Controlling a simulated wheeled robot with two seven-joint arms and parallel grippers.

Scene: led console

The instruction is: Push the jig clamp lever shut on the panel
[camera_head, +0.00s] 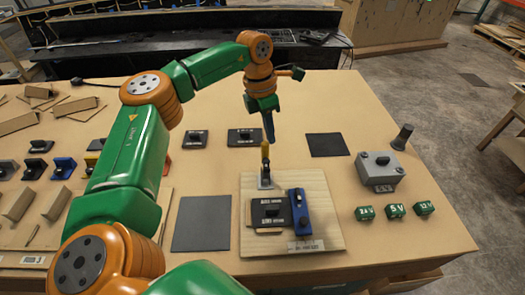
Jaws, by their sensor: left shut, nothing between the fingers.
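The jig is a light wooden board (322,238) near the front middle of the table. A dark panel (271,214) lies on it, with a blue block (299,212) along its right side. My left gripper (269,136) is shut and empty, pointing down just above and behind the lever's handle. I cannot tell whether its fingertips touch the handle. My right gripper is not in view.
A grey box (380,168) and several green voltage blocks (397,211) stand to the right. A dark grey mat (202,223) lies left of the jig, and another dark square (326,145) lies behind it. Several brackets and blocks fill the table's left side.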

